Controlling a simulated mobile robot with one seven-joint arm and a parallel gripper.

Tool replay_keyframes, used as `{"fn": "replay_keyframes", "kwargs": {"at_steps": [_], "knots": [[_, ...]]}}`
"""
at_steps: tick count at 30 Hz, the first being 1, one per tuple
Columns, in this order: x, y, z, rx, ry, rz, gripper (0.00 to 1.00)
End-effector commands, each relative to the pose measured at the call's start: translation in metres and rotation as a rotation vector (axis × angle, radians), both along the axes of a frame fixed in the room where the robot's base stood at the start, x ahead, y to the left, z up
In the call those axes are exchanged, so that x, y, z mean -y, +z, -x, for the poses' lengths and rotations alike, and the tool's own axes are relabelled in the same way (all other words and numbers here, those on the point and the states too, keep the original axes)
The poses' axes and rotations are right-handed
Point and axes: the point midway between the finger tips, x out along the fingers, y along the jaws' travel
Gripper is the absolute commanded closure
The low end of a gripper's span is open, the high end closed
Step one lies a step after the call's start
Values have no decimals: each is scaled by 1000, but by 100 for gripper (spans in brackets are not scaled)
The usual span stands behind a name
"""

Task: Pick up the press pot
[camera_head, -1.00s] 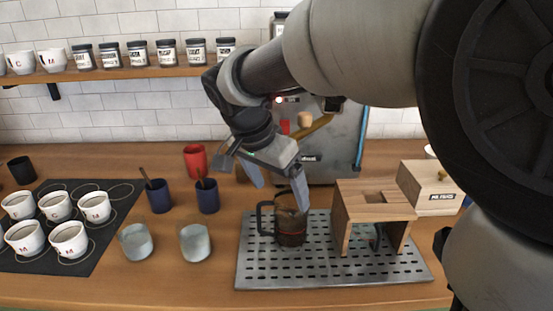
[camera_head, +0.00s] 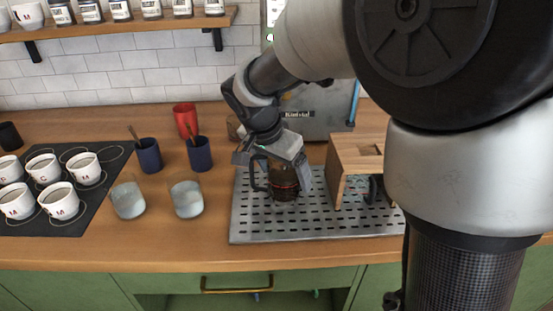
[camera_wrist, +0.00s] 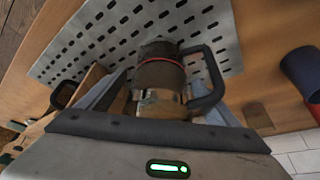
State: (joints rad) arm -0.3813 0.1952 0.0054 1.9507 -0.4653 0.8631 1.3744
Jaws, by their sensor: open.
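The press pot (camera_head: 284,187) is dark, with a red band and a black handle on its left side. It stands upright on a perforated metal tray (camera_head: 262,227). My gripper (camera_head: 285,172) is low over its top, pointing down. In the wrist view the pot (camera_wrist: 160,74) lies between the two open fingers of my gripper (camera_wrist: 158,92), with its handle close to the right finger. Whether either finger touches the pot I cannot tell. Its upper part is partly hidden by the gripper in the head view.
A wooden stand (camera_head: 354,160) is close on the tray's right. Two clear glasses (camera_head: 128,200) (camera_head: 187,198), two blue cups (camera_head: 149,155) (camera_head: 200,153) and a red cup (camera_head: 186,118) are to the left. White cups sit on a black mat (camera_head: 95,215). A grey machine (camera_head: 325,118) stands behind.

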Motion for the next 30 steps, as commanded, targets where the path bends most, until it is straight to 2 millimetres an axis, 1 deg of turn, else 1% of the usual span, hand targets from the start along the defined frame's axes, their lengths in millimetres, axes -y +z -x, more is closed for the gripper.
{"fn": "replay_keyframes", "kwargs": {"at_steps": [3, 4, 14, 15, 16, 17, 25, 30], "knots": [[0, 0, 0, 0, 0, 0, 15], [0, 1, 0, 0, 0, 0, 17], [0, 0, 0, -1, 0, 0, 72], [0, 0, 1, -1, 0, 0, 79], [0, 1, 0, 2, 1, -1, 80], [0, 1, 0, 2, 1, -1, 86], [-1, 4, 0, 1, 0, -2, 86], [-1, 17, 0, 3, -1, -2, 86]]}}
